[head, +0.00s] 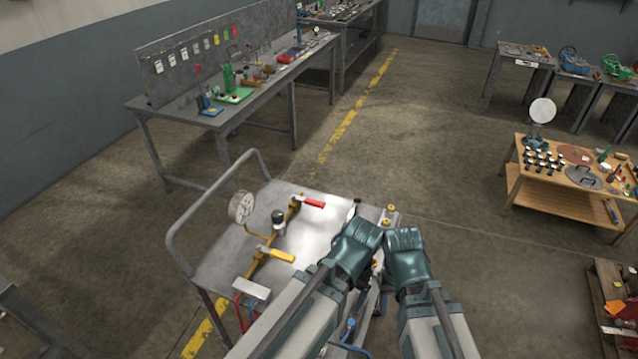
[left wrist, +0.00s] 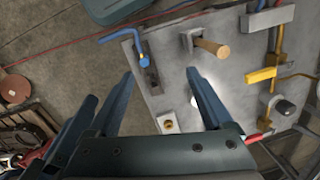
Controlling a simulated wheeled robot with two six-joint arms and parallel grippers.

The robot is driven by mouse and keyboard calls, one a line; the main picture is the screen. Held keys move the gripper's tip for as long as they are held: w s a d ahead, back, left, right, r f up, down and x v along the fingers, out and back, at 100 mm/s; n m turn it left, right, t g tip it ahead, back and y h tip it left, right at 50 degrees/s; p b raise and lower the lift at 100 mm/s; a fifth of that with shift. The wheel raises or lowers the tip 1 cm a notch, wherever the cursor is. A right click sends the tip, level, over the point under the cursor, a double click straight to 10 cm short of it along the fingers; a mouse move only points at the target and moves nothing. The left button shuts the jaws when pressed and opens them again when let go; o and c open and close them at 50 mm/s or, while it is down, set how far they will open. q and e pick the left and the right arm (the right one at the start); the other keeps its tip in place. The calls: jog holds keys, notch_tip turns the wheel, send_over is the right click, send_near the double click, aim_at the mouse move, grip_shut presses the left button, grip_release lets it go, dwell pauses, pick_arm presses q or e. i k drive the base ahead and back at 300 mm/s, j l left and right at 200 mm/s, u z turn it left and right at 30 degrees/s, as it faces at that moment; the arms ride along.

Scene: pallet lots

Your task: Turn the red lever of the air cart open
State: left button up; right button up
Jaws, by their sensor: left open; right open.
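The red lever (head: 314,203) sits on a brass pipe at the back of the grey air cart's top (head: 225,262). In the left wrist view, the red lever (left wrist: 252,138) shows only partly, past the gripper's right side. My left gripper (head: 360,240) is over the cart's right part, right of and nearer than the lever. Its spread, empty fingers show in the left wrist view (left wrist: 163,92). My right gripper (head: 405,242) is beside it, at the cart's right edge. It is open; its fingertips are mostly hidden, and nothing shows in it.
The cart also carries a yellow lever (head: 282,255), a pressure gauge (head: 241,207) and a dark knob (head: 278,220). A wooden handle (left wrist: 212,47) and a blue bent lever (left wrist: 142,58) show near the left gripper. A grey rail (head: 215,200) bounds the cart's left end.

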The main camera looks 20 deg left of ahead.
aim_at(308, 201)
jog(key=k+j+z, duration=0.15)
jog(key=j, duration=1.05)
jog(key=i+j, duration=0.15)
jog(key=j, duration=0.15)
jog(key=i+j+z, duration=0.1)
jog(key=j, duration=0.2)
jog(key=i, duration=0.05)
